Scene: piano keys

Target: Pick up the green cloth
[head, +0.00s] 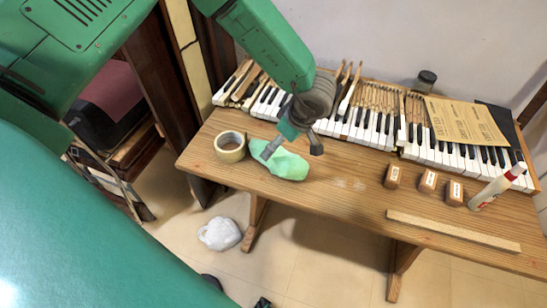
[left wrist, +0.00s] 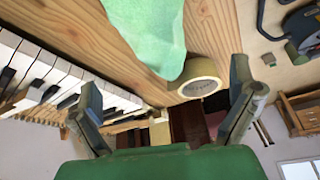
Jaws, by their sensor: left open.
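The green cloth (head: 285,165) lies crumpled on the wooden bench (head: 330,190), near its left end. In the left wrist view the cloth (left wrist: 148,28) is at the top centre, ahead of the fingers. My left gripper (head: 294,147) is open at the cloth's far edge in the head view, with its fingers spread. In the left wrist view the open fingers of my left gripper (left wrist: 166,78) show no cloth held between them. Whether a finger touches the cloth is unclear. My right gripper is not in view.
A tape roll (head: 230,147) stands just left of the cloth. Piano keys (head: 365,131) run behind it. Several small wooden blocks (head: 428,181), a white tube (head: 497,187) and a wooden strip (head: 452,231) lie to the right. Bare bench lies between cloth and blocks.

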